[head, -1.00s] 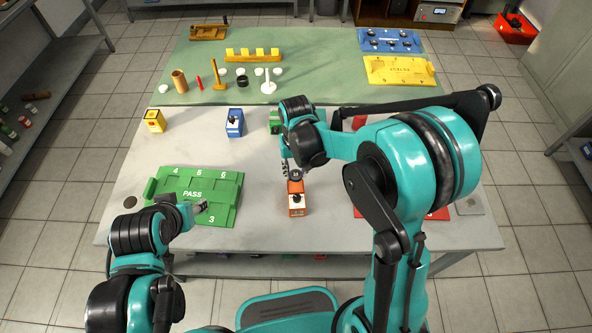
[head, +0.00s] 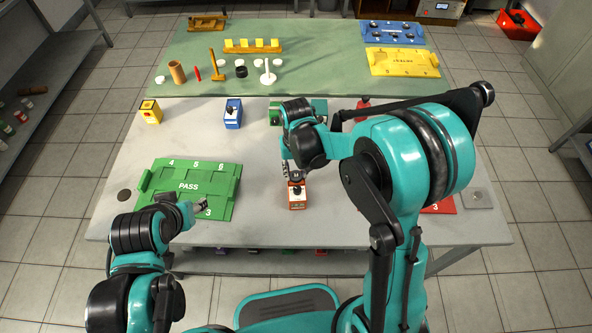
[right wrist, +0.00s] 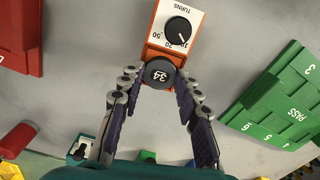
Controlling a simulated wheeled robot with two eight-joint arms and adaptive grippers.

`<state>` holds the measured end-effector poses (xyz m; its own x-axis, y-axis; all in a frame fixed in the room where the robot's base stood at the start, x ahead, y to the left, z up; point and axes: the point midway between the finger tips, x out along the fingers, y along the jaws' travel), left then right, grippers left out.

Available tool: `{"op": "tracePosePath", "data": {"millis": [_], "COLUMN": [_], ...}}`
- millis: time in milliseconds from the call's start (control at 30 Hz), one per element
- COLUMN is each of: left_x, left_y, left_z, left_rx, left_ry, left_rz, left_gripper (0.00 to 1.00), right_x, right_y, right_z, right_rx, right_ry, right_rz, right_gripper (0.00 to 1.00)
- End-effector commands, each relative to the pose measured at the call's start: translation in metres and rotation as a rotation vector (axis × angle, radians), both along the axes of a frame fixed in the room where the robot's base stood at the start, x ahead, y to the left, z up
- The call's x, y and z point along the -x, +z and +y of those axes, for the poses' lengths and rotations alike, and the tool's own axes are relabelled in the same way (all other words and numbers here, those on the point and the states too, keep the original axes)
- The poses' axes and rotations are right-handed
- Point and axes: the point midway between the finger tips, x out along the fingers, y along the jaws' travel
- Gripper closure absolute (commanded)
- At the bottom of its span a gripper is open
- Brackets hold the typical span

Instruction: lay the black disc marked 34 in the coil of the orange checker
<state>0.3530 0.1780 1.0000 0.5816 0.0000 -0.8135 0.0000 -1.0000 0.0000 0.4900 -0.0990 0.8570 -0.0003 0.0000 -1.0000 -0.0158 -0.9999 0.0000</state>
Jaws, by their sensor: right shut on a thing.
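The orange checker (head: 297,203) stands on the grey table in front of me. In the right wrist view the checker (right wrist: 157,52) shows a white panel with a TURNS dial (right wrist: 177,30). The black disc marked 34 (right wrist: 158,75) is face up at the checker's coil end and covers the coil. I cannot tell whether it rests in the coil or is just above. My right gripper (right wrist: 157,76) is shut on the disc, a finger on either side. My left gripper (head: 203,205) is above the near edge of the green PASS tray; its opening is unclear.
The green PASS tray (head: 170,188) lies left, and a red tray (right wrist: 20,40) lies on the other side, partly behind my right arm. Blue (head: 233,115) and yellow (head: 150,112) checkers stand farther back. Bare table lies between the PASS tray and the orange checker.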

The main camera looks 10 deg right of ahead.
Motion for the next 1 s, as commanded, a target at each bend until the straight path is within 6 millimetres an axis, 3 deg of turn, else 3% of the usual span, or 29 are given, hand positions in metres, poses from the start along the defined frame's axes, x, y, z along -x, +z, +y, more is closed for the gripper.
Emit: {"op": "tracePosePath", "data": {"millis": [967, 1000], "left_x": [0.0, 0.0], "left_y": [-0.0033, -0.0033], "left_z": [0.0, 0.0], "left_rx": [0.0, 0.0], "left_ry": [0.0, 0.0], "left_rz": [0.0, 0.0], "left_gripper": [0.55, 0.55], "right_x": [0.0, 0.0], "right_y": [-0.0035, -0.0035], "right_z": [0.0, 0.0], "right_rx": [0.0, 0.0], "right_ry": [0.0, 0.0], "right_rz": [0.0, 0.0], "right_gripper": [0.93, 0.65]}}
